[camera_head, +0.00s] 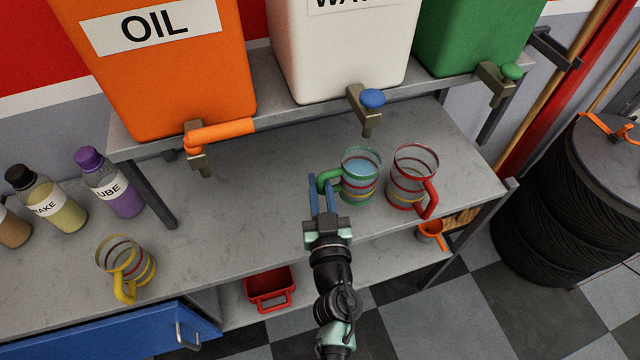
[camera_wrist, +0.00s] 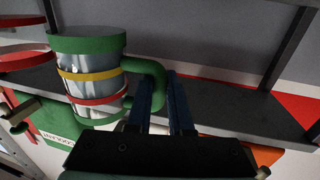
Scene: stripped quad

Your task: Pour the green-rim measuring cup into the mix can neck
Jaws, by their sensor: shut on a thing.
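The green-rim measuring cup (camera_head: 361,178) is a clear cup with coloured bands and a green handle, holding pale bluish liquid. It looks upright at the bench's right part; I cannot tell whether its base touches the bench. My gripper (camera_head: 322,190) is shut on its handle, left of the cup body. In the wrist view the cup (camera_wrist: 95,75) is left of my gripper (camera_wrist: 162,90), with the handle reaching between the fingers. I cannot make out the mix can or its neck in either view.
A red-handled cup (camera_head: 408,175) stands close on the right; a yellow one (camera_head: 124,265) is far left. The blue-knobbed tap (camera_head: 368,105) overhangs behind. Orange, white and green tanks line the shelf (camera_head: 280,110). Bench middle (camera_head: 235,215) is clear.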

